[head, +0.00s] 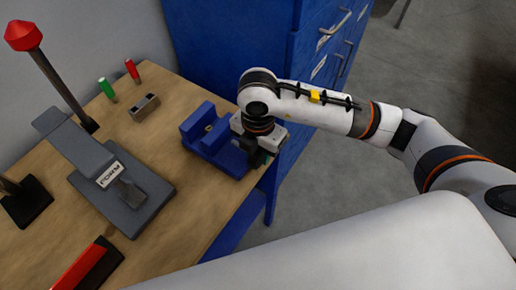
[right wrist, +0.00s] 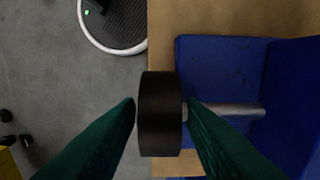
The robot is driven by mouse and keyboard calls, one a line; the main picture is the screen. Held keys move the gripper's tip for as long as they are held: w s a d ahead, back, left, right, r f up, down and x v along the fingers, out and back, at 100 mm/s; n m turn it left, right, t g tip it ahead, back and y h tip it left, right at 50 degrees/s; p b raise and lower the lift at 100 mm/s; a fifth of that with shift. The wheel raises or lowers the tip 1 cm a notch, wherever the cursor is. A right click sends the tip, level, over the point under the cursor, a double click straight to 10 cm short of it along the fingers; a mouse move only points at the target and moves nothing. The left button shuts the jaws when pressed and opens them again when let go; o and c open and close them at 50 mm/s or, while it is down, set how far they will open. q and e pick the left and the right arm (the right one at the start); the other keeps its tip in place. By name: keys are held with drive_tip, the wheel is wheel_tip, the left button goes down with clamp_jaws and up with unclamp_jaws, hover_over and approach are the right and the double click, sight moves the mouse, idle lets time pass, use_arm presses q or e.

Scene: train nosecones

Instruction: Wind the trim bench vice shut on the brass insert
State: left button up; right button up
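The blue bench vice (head: 203,132) stands at the right edge of the wooden bench. A small brass-coloured spot, likely the brass insert (head: 208,128), shows between its jaws; most of it is hidden. My right gripper (head: 262,157) is at the vice's front, beside the bench edge. In the right wrist view its dark green fingers lie close against both sides of the vice's black knob (right wrist: 160,115), so it looks shut on it. A metal screw (right wrist: 225,111) runs from the knob into the blue vice body (right wrist: 215,70). My left gripper is not in view.
On the bench (head: 195,215) stand a grey press (head: 120,190) with a red-knobbed lever (head: 22,36), a green piece (head: 106,89), a red piece (head: 132,71) and a metal block (head: 145,107). A blue drawer cabinet (head: 240,50) stands behind. Grey floor lies right.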

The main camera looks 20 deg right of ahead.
clamp_jaws()
drive_tip(key=shift+d, duration=0.1)
drive_tip(key=shift+w+d+g+y+b, duration=0.1)
drive_tip(key=shift+g+y+b, duration=0.15)
drive_tip(key=shift+g+y, duration=0.3)
drive_tip(key=shift+w+d+g+y+b, duration=0.1)
drive_tip(key=shift+g+y+b, duration=0.2)
drive_tip(key=shift+y, duration=0.35)
drive_tip(key=shift+w+d+f+g+y, duration=0.1)
drive_tip(key=shift+w+g+y, duration=0.05)
drive_tip(key=shift+g+y, duration=0.55)
drive_tip(key=shift+w+d+g+y, duration=0.1)
drive_tip(key=shift+g+y, duration=0.45)
drive_tip(key=shift+y, duration=0.25)
drive_tip(key=shift+o, duration=1.3)
unclamp_jaws()
